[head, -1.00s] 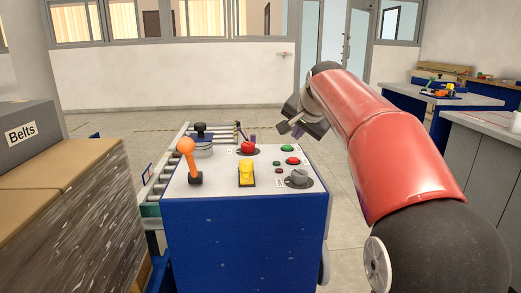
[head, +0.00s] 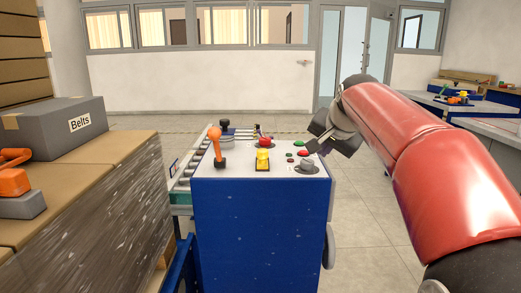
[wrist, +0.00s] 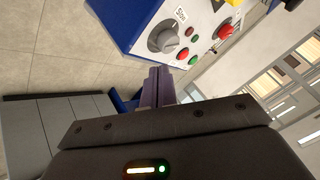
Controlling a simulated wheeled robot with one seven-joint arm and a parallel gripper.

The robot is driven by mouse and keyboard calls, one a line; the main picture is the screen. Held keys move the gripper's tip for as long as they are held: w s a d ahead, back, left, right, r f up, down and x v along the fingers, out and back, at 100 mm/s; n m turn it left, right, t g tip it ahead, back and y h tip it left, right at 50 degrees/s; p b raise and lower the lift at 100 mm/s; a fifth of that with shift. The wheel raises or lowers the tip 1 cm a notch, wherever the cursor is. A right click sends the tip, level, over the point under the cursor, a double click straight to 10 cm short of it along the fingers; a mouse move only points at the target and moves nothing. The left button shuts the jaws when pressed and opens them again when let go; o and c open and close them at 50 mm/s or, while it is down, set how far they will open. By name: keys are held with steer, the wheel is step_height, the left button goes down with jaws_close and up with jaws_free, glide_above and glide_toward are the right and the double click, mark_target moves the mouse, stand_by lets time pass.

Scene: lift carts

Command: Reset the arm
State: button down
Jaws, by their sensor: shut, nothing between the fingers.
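My red arm reaches in from the right in the head view. My gripper (head: 312,146) hangs by the right edge of the blue control console (head: 262,235), near its top panel; I cannot tell the exact gap. In the wrist view my gripper (wrist: 160,72) shows its fingers together with nothing between them. The console panel carries an orange lever (head: 218,148), a yellow switch (head: 263,160), a red mushroom button (head: 265,141), a grey knob (head: 307,166), and small red and green buttons. The grey knob also shows in the wrist view (wrist: 163,37).
A roller conveyor (head: 187,178) runs behind the console. Cardboard boxes with a grey "Belts" box (head: 58,128) and an orange-handled tool (head: 18,188) stand at left. Workbenches (head: 480,125) stand at far right. Floor (head: 380,240) right of the console is clear.

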steer(key=s+f+n+g, duration=0.1)
steer(key=s+f+n, duration=0.1)
steer(key=s+f, duration=0.4)
steer(key=s+f+n+g, duration=0.1)
steer(key=s+f, duration=0.6)
steer(key=s, duration=0.9)
steer(key=s+f+n+g+h, duration=0.1)
steer(key=s+f+n, duration=0.3)
steer(key=s+f, duration=0.3)
steer(key=s, duration=0.4)
steer(key=shift+f, duration=0.25)
steer(key=shift+a, duration=0.1)
